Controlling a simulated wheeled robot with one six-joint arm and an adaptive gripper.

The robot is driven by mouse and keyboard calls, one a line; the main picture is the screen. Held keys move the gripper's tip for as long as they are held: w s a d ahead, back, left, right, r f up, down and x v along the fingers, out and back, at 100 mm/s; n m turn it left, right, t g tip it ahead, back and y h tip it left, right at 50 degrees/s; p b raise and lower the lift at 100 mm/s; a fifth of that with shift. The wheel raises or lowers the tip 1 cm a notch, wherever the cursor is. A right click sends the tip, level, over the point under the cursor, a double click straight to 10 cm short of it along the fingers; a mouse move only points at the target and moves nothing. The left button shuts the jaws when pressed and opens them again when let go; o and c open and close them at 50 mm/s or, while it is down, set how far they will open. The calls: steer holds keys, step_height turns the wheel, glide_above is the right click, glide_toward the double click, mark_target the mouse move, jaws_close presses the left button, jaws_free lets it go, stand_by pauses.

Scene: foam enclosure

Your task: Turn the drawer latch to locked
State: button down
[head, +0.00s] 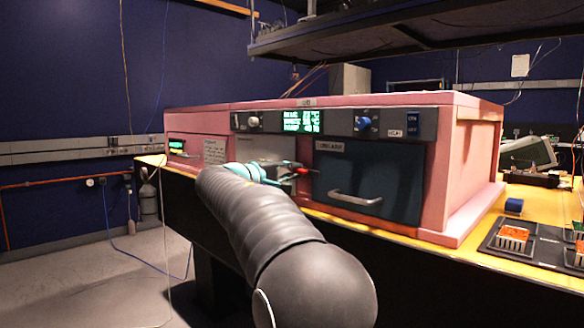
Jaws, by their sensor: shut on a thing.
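A pink foam enclosure (465,165) stands on a yellow-topped bench. Its dark blue-grey drawer (350,172) with a pale bar handle (355,197) looks closed at the front right. A small red latch (301,168) shows just left of the drawer, with a thin dark part running right to the drawer's edge. My gripper (288,172), with teal parts, is at the latch and shut on it. My arm and gripper hide the latch's base and part of the front panel, so I cannot tell the latch's exact angle.
Above the drawer is a control strip with a green display (302,121) and a blue knob (363,124). A dark shelf (400,30) overhangs the enclosure. The floor at left is open.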

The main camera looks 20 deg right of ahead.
steer(key=shift+r+n, duration=0.15)
steer(key=shift+n, duration=0.45)
steer(key=c, duration=1.4)
jaws_free()
steer(key=shift+o, duration=1)
steer(key=shift+d, duration=0.25)
steer(key=shift+a, duration=0.1)
steer(key=shift+a, duration=0.1)
steer(key=shift+s+a, duration=0.1)
steer(key=shift+a, duration=0.4)
steer(key=v, duration=1.1)
